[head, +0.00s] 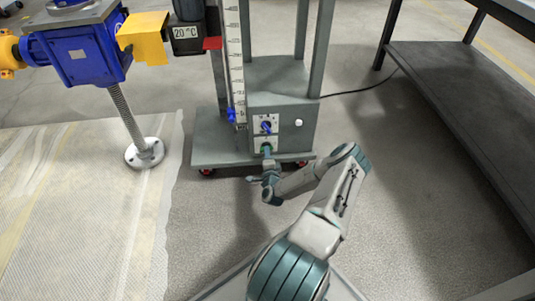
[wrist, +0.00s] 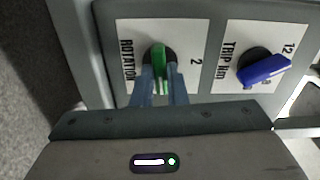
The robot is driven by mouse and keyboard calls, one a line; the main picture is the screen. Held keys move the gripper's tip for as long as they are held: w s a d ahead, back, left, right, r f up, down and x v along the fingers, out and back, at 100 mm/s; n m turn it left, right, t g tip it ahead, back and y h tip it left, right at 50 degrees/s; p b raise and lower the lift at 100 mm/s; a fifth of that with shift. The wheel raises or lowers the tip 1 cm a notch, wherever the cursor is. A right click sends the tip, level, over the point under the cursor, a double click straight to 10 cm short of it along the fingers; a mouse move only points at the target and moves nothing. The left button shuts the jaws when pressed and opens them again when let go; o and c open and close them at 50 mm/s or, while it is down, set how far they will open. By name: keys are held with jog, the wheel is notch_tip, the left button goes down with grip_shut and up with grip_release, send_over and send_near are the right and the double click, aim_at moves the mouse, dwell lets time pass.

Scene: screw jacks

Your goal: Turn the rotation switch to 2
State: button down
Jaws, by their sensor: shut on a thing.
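The rotation switch, a green knob (wrist: 159,64), sits on a white plate marked ROTATION at left and 2 (wrist: 194,62) at right in the wrist view. Its handle stands roughly upright in that picture, not toward the 2. My gripper (wrist: 162,84) is shut on the green knob, one finger on each side. The fingers hide part of the plate's lower side. In the head view my gripper (head: 267,160) reaches the lower plate on the front of the grey control box (head: 285,115), and the green knob is mostly hidden there.
A blue knob (wrist: 263,70) on the TRIP plate is close beside the green one. A white button (head: 298,122) is on the box. A blue screw jack (head: 82,55) stands left; a dark bench (head: 450,90) is at right. The floor between is clear.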

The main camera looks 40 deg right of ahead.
jog(key=shift+n+p, duration=1.6)
jog(key=shift+n, duration=6.9)
jog(key=c, duration=1.4)
grip_release()
jog(key=shift+c, duration=0.2)
